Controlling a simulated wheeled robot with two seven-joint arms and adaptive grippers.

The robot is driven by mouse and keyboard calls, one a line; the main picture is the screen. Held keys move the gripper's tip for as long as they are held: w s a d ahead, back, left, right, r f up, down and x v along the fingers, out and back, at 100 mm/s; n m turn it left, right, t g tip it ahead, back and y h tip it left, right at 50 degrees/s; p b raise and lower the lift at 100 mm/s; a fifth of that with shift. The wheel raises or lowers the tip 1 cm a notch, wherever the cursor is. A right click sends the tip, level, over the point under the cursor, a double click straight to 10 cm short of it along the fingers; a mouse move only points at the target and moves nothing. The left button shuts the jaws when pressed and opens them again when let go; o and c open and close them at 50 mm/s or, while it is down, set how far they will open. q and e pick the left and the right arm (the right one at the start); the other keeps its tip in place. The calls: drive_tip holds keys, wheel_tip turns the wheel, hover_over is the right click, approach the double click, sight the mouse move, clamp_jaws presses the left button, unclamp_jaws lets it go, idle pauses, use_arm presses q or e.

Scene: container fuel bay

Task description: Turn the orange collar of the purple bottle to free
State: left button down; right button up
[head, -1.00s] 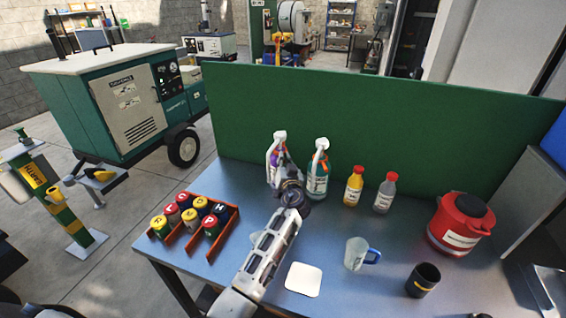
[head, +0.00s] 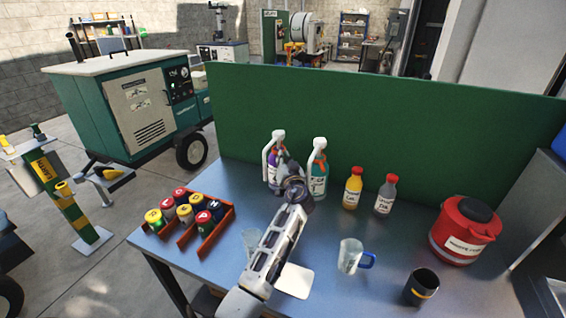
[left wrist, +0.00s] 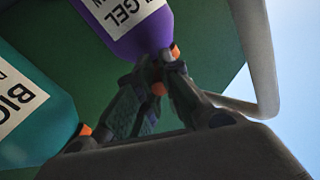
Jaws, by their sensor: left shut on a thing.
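The purple bottle (head: 274,162), with a white top, stands at the back of the table near the green panel. In the left wrist view the purple bottle (left wrist: 140,32) appears neck down, with part of its label showing. Its orange collar (left wrist: 158,89) shows in pieces between and beside the dark fingers. In the left wrist view the left gripper (left wrist: 152,92) is shut on the orange collar. My right gripper is not in view.
A teal bottle (head: 318,175) stands close to the right of the purple one. Yellow (head: 353,190) and grey (head: 385,196) bottles stand farther right. Also on the table are a can rack (head: 205,242), a clear mug (head: 350,257), a dark cup (head: 420,289) and a red container (head: 463,236).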

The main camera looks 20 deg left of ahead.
use_arm(q)
drive_tip(key=c, duration=1.6)
unclamp_jaws()
drive_tip(key=shift+r, duration=0.1)
drive_tip(key=shift+o, duration=0.6)
drive_tip(key=shift+r, duration=4.9)
